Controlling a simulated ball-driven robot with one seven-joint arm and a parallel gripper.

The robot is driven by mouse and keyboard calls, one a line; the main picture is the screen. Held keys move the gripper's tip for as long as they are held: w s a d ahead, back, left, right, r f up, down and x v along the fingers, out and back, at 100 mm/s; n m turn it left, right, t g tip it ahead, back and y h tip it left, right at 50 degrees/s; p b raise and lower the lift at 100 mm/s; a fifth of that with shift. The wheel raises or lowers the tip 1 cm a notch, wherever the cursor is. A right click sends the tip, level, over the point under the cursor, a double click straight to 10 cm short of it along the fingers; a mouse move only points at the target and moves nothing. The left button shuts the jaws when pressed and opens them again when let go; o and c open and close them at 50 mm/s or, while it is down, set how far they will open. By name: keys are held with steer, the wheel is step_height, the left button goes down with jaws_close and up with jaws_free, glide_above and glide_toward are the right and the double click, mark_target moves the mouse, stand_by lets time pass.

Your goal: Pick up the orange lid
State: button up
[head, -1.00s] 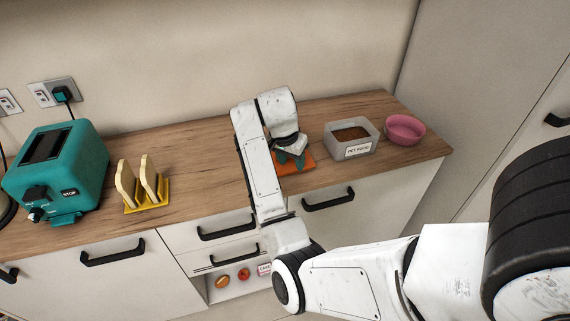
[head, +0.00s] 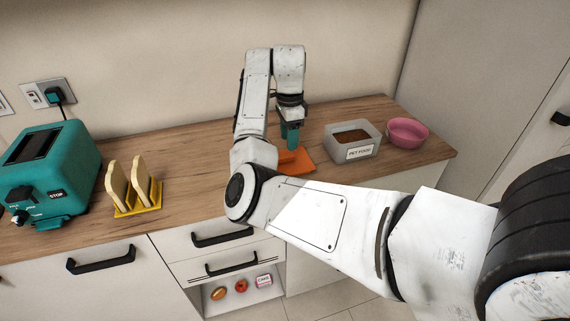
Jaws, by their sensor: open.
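The orange lid (head: 301,164) lies flat on the wooden counter, left of the pet food box. A raised part shows on its left side, and my arm hides some of it. My gripper (head: 291,145) has teal fingers and points straight down over the lid's back part. It is open and empty. The fingertips are close to the lid, but I cannot tell whether they touch it.
A grey pet food box (head: 366,152) and a pink bowl (head: 407,131) stand to the right. A yellow rack (head: 137,206) with toast and a teal toaster (head: 62,178) stand at left. The counter (head: 190,160) between rack and arm is clear.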

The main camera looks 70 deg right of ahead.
mark_target(289, 155)
steer(key=shift+d+f, duration=0.15)
steer(key=shift+f, duration=1.45)
steer(key=shift+d+f, duration=0.15)
steer(key=shift+f, duration=1.45)
jaws_close()
